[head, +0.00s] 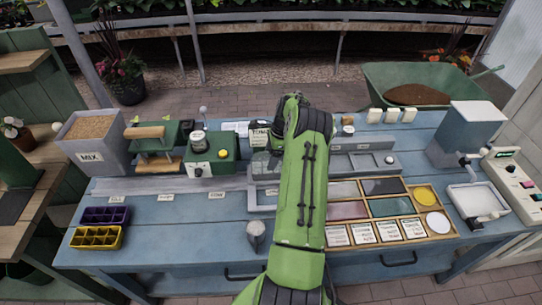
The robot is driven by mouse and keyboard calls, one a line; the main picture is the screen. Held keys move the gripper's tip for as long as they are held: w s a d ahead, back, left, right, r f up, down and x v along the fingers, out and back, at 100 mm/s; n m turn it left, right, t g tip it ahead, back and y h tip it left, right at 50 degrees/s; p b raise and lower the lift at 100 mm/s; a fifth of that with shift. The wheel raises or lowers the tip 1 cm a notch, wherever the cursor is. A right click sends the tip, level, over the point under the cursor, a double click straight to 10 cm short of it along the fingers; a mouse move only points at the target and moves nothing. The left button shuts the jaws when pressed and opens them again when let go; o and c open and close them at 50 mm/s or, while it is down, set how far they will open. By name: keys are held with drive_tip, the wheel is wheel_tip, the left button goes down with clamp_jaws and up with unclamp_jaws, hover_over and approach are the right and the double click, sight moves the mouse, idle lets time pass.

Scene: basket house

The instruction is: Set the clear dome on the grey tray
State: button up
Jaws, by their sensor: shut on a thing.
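My green arm reaches forward over the middle of the blue bench. My gripper (272,148) points down at its far end, partly hidden by the arm. It is shut on what looks like the clear dome (263,165), a faint see-through shape just left of the arm. Its outline is hard to make out, and I cannot tell whether it touches anything below. A light grey tray (262,198) lies just below it in the picture, its right part hidden behind the arm. Another low grey unit (365,164) with a round knob lies right of the arm.
A wooden sorting tray (440,236) with cards and coloured patches lies right of the arm. A green device (210,160) and MIX bin (92,140) stand left. A grey hopper (470,130) and white tray (478,198) stand right.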

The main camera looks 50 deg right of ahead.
drive_tip(key=shift+f+b, duration=0.35)
drive_tip(key=shift+f, duration=0.3)
idle(0.4)
drive_tip(key=o, duration=1.2)
drive_tip(key=shift+r+p, duration=2.75)
drive_tip(key=shift+r, duration=1.4)
drive_tip(key=shift+f, duration=0.15)
